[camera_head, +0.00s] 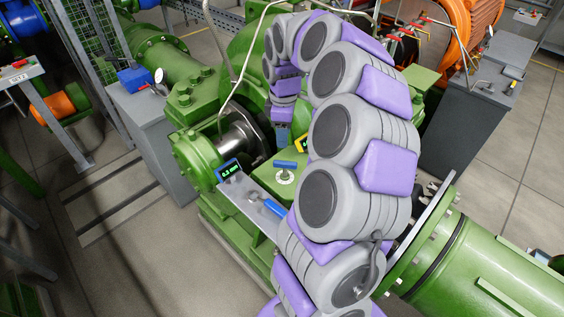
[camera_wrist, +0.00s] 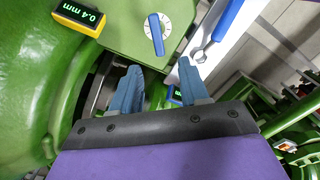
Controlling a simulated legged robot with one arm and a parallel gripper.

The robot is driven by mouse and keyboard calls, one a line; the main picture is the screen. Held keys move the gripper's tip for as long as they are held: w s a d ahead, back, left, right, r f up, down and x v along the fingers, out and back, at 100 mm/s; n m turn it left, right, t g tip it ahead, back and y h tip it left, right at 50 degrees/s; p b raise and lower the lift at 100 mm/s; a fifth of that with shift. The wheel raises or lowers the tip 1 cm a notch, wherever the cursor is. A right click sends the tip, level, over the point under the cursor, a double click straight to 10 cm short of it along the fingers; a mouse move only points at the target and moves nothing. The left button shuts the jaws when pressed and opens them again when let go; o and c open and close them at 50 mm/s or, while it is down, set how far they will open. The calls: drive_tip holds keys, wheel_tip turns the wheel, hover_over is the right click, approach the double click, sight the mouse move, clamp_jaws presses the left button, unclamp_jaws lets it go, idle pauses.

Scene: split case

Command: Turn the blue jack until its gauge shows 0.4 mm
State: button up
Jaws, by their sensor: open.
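The blue jack (camera_head: 285,165) has a blue bar handle over a white round dial on a green block. In the wrist view the handle (camera_wrist: 156,34) lies just above the fingertips in the picture, apart from them. My gripper (camera_wrist: 159,66) is open and empty; in the head view it (camera_head: 283,137) hangs above and behind the jack. A blue-framed gauge (camera_head: 228,170) stands left of the jack; its digits are too small to read surely. The wrist view shows it partly hidden (camera_wrist: 174,95) behind a finger. A yellow-framed gauge (camera_wrist: 80,14) reads 0.4 mm.
A blue-handled wrench (camera_head: 268,203) lies on a grey shelf (camera_head: 240,193) in front of the jack. Green casing and a metal shaft (camera_head: 238,140) are close on the left. Grey cabinets (camera_head: 155,135) stand on both sides. My arm hides part of the machine.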

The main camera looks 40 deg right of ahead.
sight(285, 162)
drive_tip(key=f, duration=0.3)
drive_tip(key=f+b, duration=0.1)
drive_tip(key=f, duration=0.5)
drive_tip(key=shift+s+d+f, duration=0.1)
drive_tip(key=shift+d+f, duration=0.25)
drive_tip(key=shift+d, duration=0.05)
drive_tip(key=shift+a+f+b, duration=0.2)
drive_tip(key=shift+f+b, duration=0.1)
drive_tip(key=shift+f, duration=0.5)
drive_tip(key=shift+d, duration=0.1)
drive_tip(key=shift+d, duration=0.1)
drive_tip(key=shift+d, duration=0.15)
drive_tip(key=shift+c, duration=1.3)
drive_tip(key=shift+a, duration=0.2)
clamp_jaws()
